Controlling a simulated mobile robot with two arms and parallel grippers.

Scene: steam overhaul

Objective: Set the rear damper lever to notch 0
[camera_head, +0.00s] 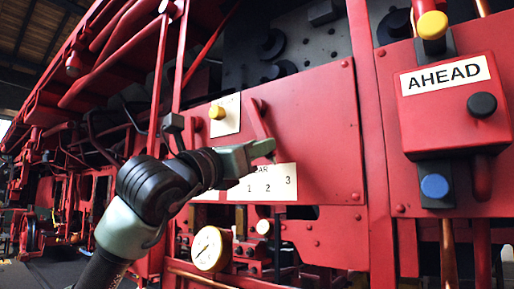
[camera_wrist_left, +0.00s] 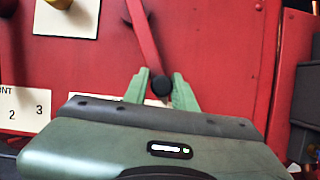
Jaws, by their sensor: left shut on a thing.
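The rear damper lever (camera_head: 259,120) is a red bar on the red panel, slanting down to the right. In the left wrist view the lever (camera_wrist_left: 146,38) ends in a black knob (camera_wrist_left: 162,87). My left gripper (camera_head: 264,149) is shut on this lower end, with one green finger on each side of the knob in the wrist view (camera_wrist_left: 160,92). Below it is a cream scale plate (camera_head: 277,182) with 1, 2 and 3 showing and a label ending in "AR". The gripper hides the plate's left part, and no 0 shows. My right gripper is not in view.
A yellow knob (camera_head: 218,112) on a cream plate is left of the lever. A front scale plate (camera_wrist_left: 24,113) shows at the wrist view's left. A pressure gauge (camera_head: 210,249) is below my arm. A red "AHEAD" box (camera_head: 455,105) with knobs stands to the right.

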